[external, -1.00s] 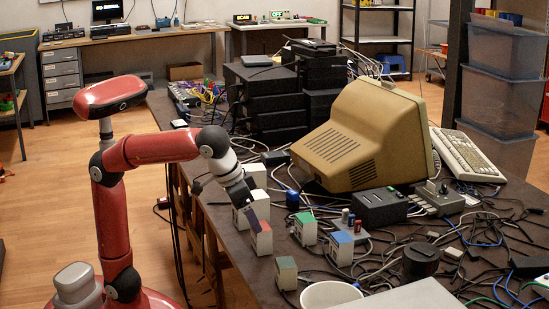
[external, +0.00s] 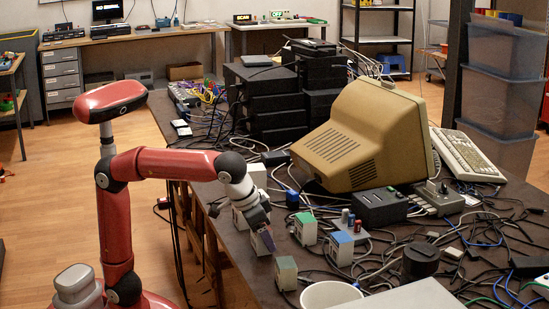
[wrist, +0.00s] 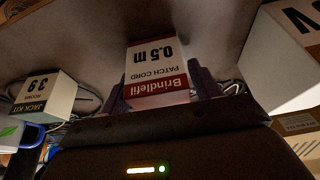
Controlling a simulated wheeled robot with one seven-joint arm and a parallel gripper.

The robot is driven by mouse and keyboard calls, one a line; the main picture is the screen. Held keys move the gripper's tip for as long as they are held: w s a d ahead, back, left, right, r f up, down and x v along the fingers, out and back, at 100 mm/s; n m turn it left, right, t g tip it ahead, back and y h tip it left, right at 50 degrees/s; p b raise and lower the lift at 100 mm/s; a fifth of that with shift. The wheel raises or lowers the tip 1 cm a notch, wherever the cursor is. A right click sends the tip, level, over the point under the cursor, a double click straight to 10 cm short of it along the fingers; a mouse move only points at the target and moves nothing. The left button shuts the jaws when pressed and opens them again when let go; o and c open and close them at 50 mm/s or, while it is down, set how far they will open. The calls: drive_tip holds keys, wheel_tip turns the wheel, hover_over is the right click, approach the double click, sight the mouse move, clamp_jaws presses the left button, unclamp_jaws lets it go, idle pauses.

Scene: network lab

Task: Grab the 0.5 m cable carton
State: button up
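The 0.5 m cable carton (wrist: 157,75) is a small white box with a red band reading Brindlefil, patch cord, 0.5 m. In the wrist view its print is upside down and it stands between the purple fingers of my gripper (wrist: 160,95), one on each side. I see no clear squeeze, and the inner finger faces are partly hidden by the carton. In the external view my gripper (external: 264,236) points down at the carton (external: 260,246) near the table's left edge, and a finger covers part of it.
A green-topped carton (external: 305,230), a blue-topped carton (external: 341,250) and a grey-green-topped carton (external: 286,273) stand close by. A white cup (external: 330,294) is at the front. Loose cables and a beige monitor (external: 362,135) crowd the right. A Jack Kit box (wrist: 42,100) shows in the wrist view.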

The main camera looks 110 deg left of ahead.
drive_tip(key=c, duration=0.8)
drive_tip(key=shift+r, duration=0.1)
